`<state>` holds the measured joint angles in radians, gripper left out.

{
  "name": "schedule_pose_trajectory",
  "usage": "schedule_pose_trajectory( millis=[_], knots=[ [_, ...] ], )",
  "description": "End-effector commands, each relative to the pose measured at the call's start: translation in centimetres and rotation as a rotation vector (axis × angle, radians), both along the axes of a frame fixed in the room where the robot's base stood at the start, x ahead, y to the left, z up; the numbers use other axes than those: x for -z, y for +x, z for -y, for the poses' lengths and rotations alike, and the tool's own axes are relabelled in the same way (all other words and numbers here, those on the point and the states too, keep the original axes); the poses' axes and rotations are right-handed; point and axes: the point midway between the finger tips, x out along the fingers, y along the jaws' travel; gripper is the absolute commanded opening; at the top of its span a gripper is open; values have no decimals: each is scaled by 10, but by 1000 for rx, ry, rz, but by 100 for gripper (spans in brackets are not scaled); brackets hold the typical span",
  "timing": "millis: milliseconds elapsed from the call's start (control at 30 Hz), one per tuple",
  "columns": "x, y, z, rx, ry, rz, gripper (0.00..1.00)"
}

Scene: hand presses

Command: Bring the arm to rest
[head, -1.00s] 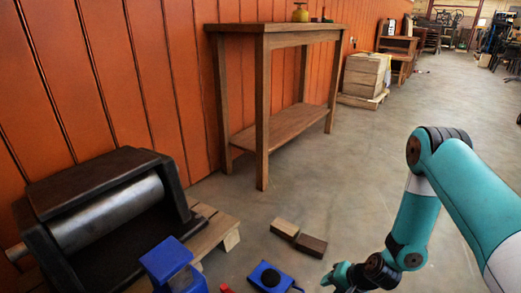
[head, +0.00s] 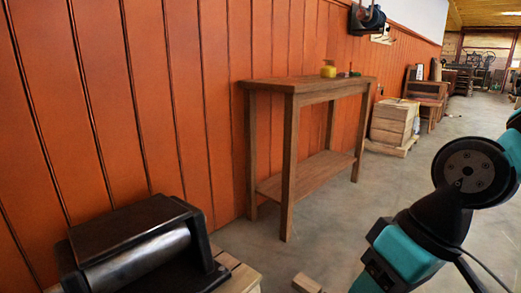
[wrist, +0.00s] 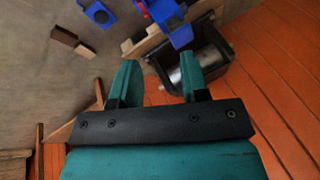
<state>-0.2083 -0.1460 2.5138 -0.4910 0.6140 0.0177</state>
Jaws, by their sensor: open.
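My gripper (wrist: 160,82) shows in the wrist view with its two teal fingers apart and nothing between them. The fingertips point toward the black press with a steel roller (wrist: 208,60), which lies beyond them. My teal arm (head: 400,250) shows at the right of the head view, bent. The gripper itself is outside the head view.
The press (head: 140,255) stands at lower left on a wooden pallet (head: 238,278), by an orange plank wall (head: 150,100). A wooden table (head: 310,85) with a yellow object (head: 328,71) stands behind. Blue items (wrist: 172,18) and wood blocks (wrist: 64,36) show in the wrist view.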

Motion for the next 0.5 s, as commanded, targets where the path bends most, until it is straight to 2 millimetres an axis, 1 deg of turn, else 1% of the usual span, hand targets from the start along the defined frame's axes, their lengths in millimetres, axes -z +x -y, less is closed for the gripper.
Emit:
schedule_pose_trajectory(
  millis=[33, 167, 200, 367, 467, 500],
  knots=[
    [-13, -12, 1, -30, -10, 16, 41],
    [-31, -43, 5, -105, -42, 38, 41],
    [-44, -44, 6, -109, -46, 34, 41],
    [-82, -42, 6, -104, -45, 29, 41],
    [-107, -42, 6, -104, -44, 30, 41],
    [-118, -42, 6, -104, -44, 30, 41]
  ],
)
